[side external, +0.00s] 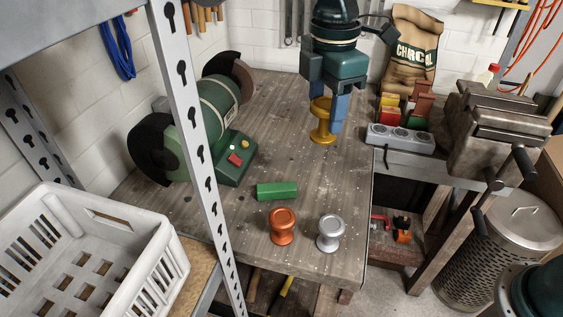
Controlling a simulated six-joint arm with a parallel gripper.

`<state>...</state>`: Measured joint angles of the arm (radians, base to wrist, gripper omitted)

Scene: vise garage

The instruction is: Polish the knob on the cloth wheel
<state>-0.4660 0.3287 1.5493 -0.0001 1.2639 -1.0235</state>
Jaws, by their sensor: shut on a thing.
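My gripper (327,108) points down over the back part of the bench, its blue fingers shut on a gold knob (322,134). The knob is upright, with its wide base low; I cannot tell whether it touches the bench top. A green bench grinder (218,105) stands to the left, apart from my gripper. Its far wheel (240,73) is brownish and partly covered by a dark guard. Its near end has a black round guard (146,150). Which wheel is cloth is hard to tell. A copper knob (283,226) and a silver knob (331,232) stand at the bench's front.
A green bar (277,191) lies on the wooden bench (225,215). A power strip (400,138), coloured boxes (404,104), a charcoal sack (409,50) and a vise (490,125) are to the right. A metal shelf post (190,130) and white crate (90,240) stand front left. The bench middle is clear.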

